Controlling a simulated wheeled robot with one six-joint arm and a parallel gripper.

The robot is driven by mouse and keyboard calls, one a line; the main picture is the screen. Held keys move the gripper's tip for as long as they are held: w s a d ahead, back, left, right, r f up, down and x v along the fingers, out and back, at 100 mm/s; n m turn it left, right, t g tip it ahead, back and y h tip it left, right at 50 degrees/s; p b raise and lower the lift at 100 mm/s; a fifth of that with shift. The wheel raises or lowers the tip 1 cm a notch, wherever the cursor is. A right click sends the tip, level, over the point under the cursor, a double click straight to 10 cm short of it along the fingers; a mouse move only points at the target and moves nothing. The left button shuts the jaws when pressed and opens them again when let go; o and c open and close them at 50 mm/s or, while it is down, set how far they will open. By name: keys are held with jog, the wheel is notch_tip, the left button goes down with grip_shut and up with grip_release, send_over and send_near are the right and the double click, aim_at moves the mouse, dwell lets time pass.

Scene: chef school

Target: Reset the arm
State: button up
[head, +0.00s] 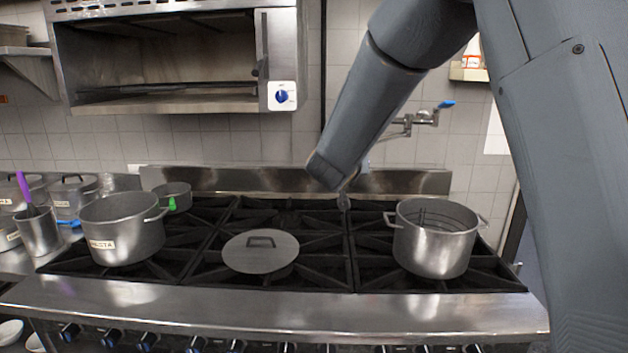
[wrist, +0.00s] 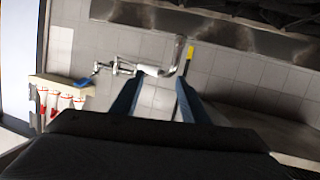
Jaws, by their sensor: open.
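My arm reaches in from the upper right of the head view and slopes down over the stove. My gripper is mostly hidden behind the arm there. In the wrist view, its two blue fingers (wrist: 160,78) are apart with nothing between them. The wall with the metal pot-filler tap (wrist: 125,67) lies beyond the fingers, in a picture that is turned over. The tap also shows in the head view, just right of my arm (head: 418,118).
The stove (head: 300,308) carries a large pot (head: 125,232) at left, a flat lid (head: 260,251) in the middle and an open pot (head: 436,240) at right. An open oven-like unit (head: 165,100) hangs on the back wall. Shelf jars (wrist: 62,103) show in the wrist view.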

jog(key=s+d+f+n+g+y+b, duration=0.2)
jog(key=s+f+g+y, duration=0.1)
jog(key=s+f, duration=0.55)
jog(key=s+d+f+g+b, duration=0.1)
jog(key=s+d+f+g, duration=0.2)
jog(key=s+f, duration=0.3)
jog(key=s+d+f+g+b, duration=0.1)
jog(key=s+f+g, duration=0.3)
jog(key=s, duration=0.9)
jog(key=s+d+f+g+b, duration=0.1)
jog(key=s+d+f+g, duration=0.2)
jog(key=s+f, duration=0.5)
jog(key=shift+s+d+f+b, duration=0.25)
jog(key=shift+s+d, duration=0.55)
jog(key=shift+s, duration=0.4)
